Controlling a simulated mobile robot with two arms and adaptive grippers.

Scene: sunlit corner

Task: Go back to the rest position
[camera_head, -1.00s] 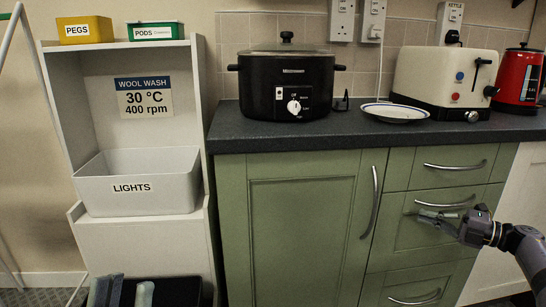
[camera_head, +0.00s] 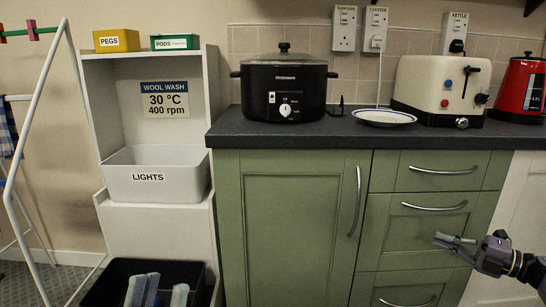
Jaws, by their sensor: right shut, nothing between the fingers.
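My right gripper (camera_head: 454,243) is at the lower right, pointing left in front of the green drawers (camera_head: 433,180). It is shut and empty. Its fingers appear near the lower drawers; I cannot tell how far they are from the fronts.
A dark worktop (camera_head: 350,130) carries a slow cooker (camera_head: 284,85), a plate (camera_head: 384,116), a toaster (camera_head: 440,85) and a red kettle (camera_head: 520,85). A white shelf unit (camera_head: 212,130) holds a LIGHTS basket (camera_head: 175,190). A white drying rack (camera_head: 48,75) stands at the left.

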